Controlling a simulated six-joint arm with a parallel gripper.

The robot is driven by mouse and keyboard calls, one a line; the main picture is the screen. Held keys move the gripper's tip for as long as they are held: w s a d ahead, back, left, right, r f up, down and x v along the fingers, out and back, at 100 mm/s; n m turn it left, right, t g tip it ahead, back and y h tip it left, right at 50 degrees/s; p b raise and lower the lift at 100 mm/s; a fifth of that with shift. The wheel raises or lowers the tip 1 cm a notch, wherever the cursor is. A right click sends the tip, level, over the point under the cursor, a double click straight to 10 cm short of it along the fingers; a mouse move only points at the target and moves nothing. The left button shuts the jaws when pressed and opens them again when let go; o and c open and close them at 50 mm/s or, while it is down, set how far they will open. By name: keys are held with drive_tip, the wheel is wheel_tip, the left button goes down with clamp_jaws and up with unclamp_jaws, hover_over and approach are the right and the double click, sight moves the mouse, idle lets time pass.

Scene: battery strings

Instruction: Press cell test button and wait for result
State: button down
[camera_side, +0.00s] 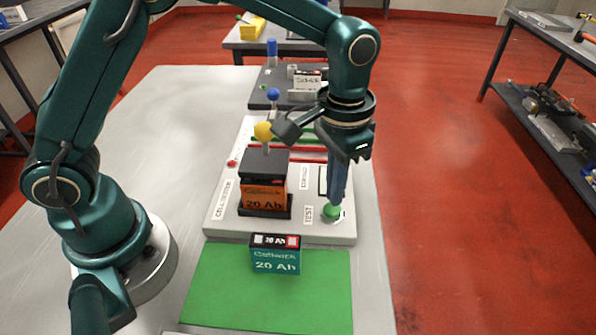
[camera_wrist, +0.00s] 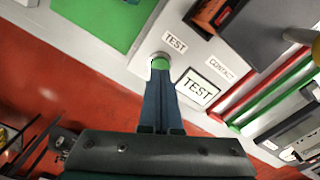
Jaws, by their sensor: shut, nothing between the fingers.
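My gripper (camera_side: 335,203) is shut and empty, pointing down, with its fingertips at the green test button (camera_side: 332,213) on the white tester board (camera_side: 240,228). In the wrist view the fingertips (camera_wrist: 160,72) overlap the green button (camera_wrist: 160,63), which shows just past them; whether it is pressed down cannot be told. A small screen (camera_wrist: 198,90) beside the button reads TEST. An orange 20 Ah cell (camera_side: 264,198) stands in the tester's holder under a dark block with a yellow knob (camera_side: 263,131).
A teal 20 Ah cell (camera_side: 275,256) stands on the green mat (camera_side: 230,290) in front of the tester. Behind the tester is a dark board with blue-knobbed posts (camera_side: 273,94). Red and green bars (camera_wrist: 270,95) lie near the screen. The grey table is clear at left.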

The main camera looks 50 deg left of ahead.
sight(332, 208)
drive_tip(key=shift+r, duration=1.8)
drive_tip(key=s+a+r+n+t, duration=0.2)
drive_tip(key=s+a+r+t, duration=0.25)
drive_tip(key=a+r, duration=0.4)
drive_tip(key=s+a+f+n+t, duration=0.1)
drive_tip(key=s+a+f, duration=0.1)
drive_tip(key=s, duration=0.7)
drive_tip(key=shift+f, duration=0.35)
